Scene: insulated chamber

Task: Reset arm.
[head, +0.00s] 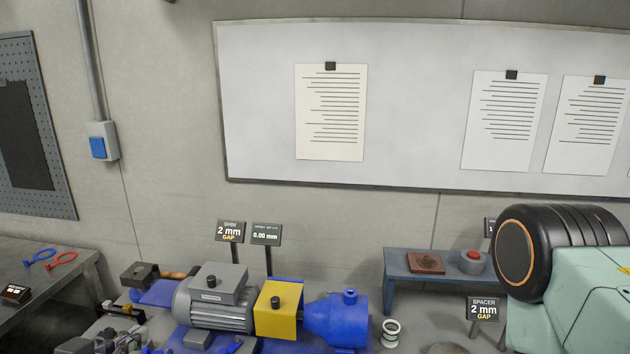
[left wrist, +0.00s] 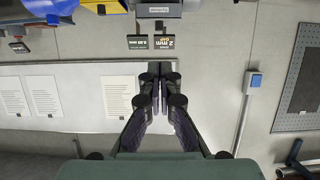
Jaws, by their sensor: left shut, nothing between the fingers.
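My left gripper (left wrist: 160,84) shows in the left wrist view, its dark fingers brought together with nothing between them. It is held in the air, with the wall and whiteboard (left wrist: 75,72) behind it. That view is upside down. I cannot make out the left gripper clearly in the head view. My right gripper is in neither view.
A grey motor (head: 215,307), yellow coupling guard (head: 276,311) and blue pump (head: 337,320) stand low in front. A blue bench (head: 400,265) holds a red button box (head: 473,262). A grey table (head: 60,285) is at left. The whiteboard (head: 420,110) hangs behind.

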